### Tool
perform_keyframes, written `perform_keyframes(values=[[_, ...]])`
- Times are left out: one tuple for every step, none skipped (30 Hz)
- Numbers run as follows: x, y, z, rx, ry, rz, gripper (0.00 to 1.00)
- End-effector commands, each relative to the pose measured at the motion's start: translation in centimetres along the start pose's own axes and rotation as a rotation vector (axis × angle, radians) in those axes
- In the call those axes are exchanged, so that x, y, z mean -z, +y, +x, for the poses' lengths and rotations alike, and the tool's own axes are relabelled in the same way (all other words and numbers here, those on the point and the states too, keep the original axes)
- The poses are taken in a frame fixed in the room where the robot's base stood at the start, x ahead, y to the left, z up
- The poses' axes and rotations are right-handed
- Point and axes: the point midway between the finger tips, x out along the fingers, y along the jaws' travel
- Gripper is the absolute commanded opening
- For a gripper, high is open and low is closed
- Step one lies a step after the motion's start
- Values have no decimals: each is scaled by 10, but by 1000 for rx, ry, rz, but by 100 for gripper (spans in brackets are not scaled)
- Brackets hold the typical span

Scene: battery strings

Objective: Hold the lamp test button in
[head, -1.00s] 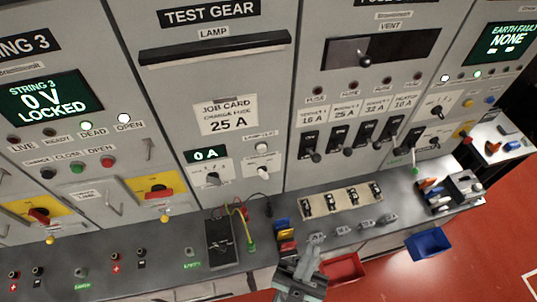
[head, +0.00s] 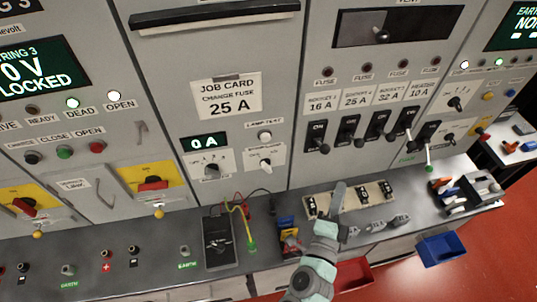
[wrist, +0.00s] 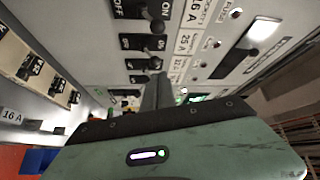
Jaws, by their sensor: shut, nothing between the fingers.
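The lamp test button (head: 264,135) is a small round pale button under its label on the test gear panel, right of the green 0 A display (head: 204,142). A dark-levered switch (head: 265,163) sits just below it. My gripper (head: 341,187) is shut and empty, pointing up over the bench in front of the fuse row, right of and below the button and clear of it. In the wrist view the closed fingers (wrist: 155,90) point toward the fuse switch panel; the lamp test button does not show there.
Black fuse switches (head: 349,131) with levers stick out on the panel right of the button. A fuse holder strip (head: 376,194), a black meter (head: 219,242) with leads and coloured blocks (head: 288,232) lie on the bench. Red (head: 354,274) and blue (head: 441,247) bins hang at its front.

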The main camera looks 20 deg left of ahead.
Motion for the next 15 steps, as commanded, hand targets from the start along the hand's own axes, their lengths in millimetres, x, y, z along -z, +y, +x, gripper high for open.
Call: perform_keyframes(values=[[-18, 0, -2, 0, -78, 63, 0], [-29, -4, -4, -1, -130, 98, 0], [-44, -11, -8, 0, -197, 142, 0], [-56, -16, -11, 0, -248, 170, 0], [-67, -20, -15, -2, -298, 193, 0], [-79, -26, -22, -2, -356, 219, 0], [-86, -32, -26, 0, -394, 235, 0], [-94, -36, -31, -1, -432, 247, 0], [-103, -41, -37, -1, -475, 263, 0], [-108, -44, -41, -1, -503, 270, 0], [-113, -47, -45, -1, -527, 277, 0], [-119, -50, -50, -4, -556, 283, 0], [-121, -52, -52, -4, -570, 286, 0], [-123, -54, -54, -4, -582, 288, 0], [-126, -55, -56, -4, -595, 290, 0]])
